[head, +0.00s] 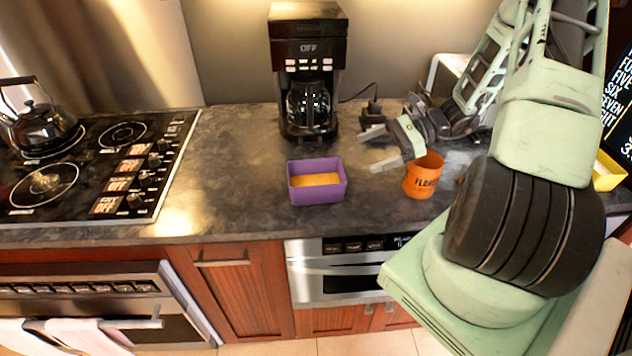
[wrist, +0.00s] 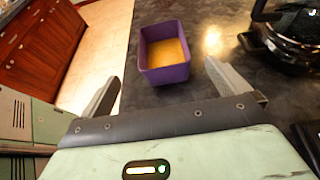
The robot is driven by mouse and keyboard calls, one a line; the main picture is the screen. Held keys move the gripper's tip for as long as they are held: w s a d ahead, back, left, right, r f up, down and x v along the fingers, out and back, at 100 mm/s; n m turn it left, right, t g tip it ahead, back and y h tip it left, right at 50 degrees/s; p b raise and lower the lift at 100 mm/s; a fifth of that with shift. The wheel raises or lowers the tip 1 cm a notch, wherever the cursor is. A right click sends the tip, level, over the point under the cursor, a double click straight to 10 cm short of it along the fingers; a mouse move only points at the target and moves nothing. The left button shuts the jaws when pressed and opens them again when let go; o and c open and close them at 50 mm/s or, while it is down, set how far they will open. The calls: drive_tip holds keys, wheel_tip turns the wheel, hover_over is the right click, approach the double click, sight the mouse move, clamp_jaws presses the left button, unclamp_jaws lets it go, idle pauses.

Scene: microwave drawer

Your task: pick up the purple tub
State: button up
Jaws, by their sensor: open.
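The purple tub (head: 317,192) is a small open rectangular box with yellow-orange contents, upright on the dark counter near its front edge. In the wrist view the purple tub (wrist: 166,72) lies ahead of the fingertips, between their lines and a little toward the right finger. My gripper (head: 376,149) is open and empty, to the right of the tub and apart from it. In the wrist view my gripper (wrist: 160,82) shows both fingers spread wide. Nothing hides the tub.
An orange cup (head: 423,176) stands right of the tub, close to my gripper. A black coffee maker (head: 306,75) stands behind the tub. A stove (head: 85,165) with a kettle (head: 40,128) is at the left. Counter (head: 225,180) left of the tub is clear.

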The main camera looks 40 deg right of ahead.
sight(343, 170)
drive_tip(key=p+x, duration=0.2)
drive_tip(key=x, duration=0.5)
drive_tip(key=shift+w+a+f, duration=0.1)
drive_tip(key=shift+w+a, duration=0.05)
drive_tip(key=shift+a, duration=0.2)
drive_tip(key=shift+d+f+p+x, duration=0.15)
drive_tip(key=shift+p+x, duration=0.4)
drive_tip(key=shift+x, duration=0.45)
drive_tip(key=shift+f+p+x, duration=0.15)
drive_tip(key=shift+p+x, duration=0.35)
drive_tip(key=shift+x, duration=0.5)
drive_tip(key=shift+d+f+p+x, duration=0.15)
drive_tip(key=shift+p+x, duration=0.4)
drive_tip(key=shift+x, duration=0.45)
drive_tip(key=shift+a, duration=0.1)
drive_tip(key=c, duration=0.7)
